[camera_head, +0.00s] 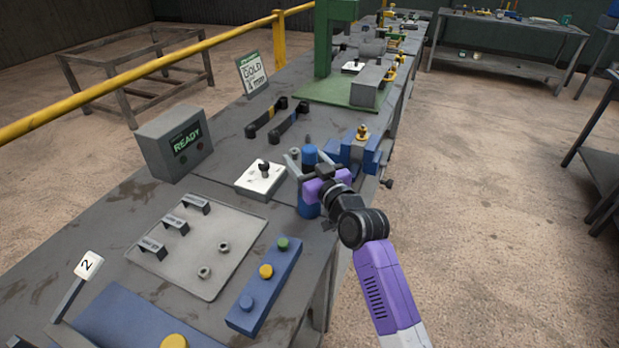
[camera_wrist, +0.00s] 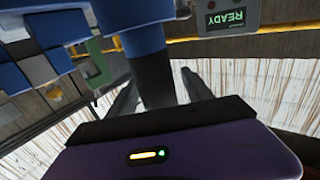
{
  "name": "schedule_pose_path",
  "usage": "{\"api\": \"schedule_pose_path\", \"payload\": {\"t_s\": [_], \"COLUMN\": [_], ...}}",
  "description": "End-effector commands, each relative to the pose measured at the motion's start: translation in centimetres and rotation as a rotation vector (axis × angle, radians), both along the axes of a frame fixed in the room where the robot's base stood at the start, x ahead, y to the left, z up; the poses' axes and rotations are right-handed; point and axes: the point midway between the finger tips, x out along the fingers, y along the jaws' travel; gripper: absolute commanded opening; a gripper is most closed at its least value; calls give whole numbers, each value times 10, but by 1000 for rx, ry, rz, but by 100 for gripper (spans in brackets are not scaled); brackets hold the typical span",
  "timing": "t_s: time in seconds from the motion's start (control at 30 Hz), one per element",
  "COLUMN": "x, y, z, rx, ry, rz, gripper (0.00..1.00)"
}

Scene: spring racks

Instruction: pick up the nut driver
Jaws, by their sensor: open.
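An upright tool with a blue cylindrical top (camera_head: 309,154), which I take to be the nut driver, stands near the right edge of the bench. A blue part (camera_head: 308,203) shows below my gripper; I cannot tell whether it is the same piece or a holder. My gripper (camera_head: 307,164) is open, with its fingers on either side of the tool. In the wrist view, the blue section (camera_wrist: 128,28) leads into a dark section (camera_wrist: 155,78) between the open fingers (camera_wrist: 160,82). Contact with the fingers is not clear, and my purple gripper body hides the tool's middle.
A blue vise (camera_head: 368,152) stands just behind and right of my gripper. A white block with a black knob (camera_head: 260,178) lies to the left. A blue button strip (camera_head: 264,288) and a grey tray (camera_head: 225,225) are nearer. The READY box (camera_head: 174,142) stands further left.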

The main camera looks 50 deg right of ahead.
Motion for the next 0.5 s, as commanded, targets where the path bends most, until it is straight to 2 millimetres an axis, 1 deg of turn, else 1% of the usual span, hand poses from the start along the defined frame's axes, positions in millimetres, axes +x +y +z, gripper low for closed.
{"api": "schedule_pose_path", "payload": {"t_s": [0.17,0.2,0.27,0.4,0.5], "x": [0,0,0,0,0], "y": [0,0,0,0,0], "z": [0,0,0,0,0], "rx": [0,0,0,0,0], "ry": [0,0,0,0,0], "rz": [0,0,0,0,0], "gripper": [59,57,45,18,0]}}
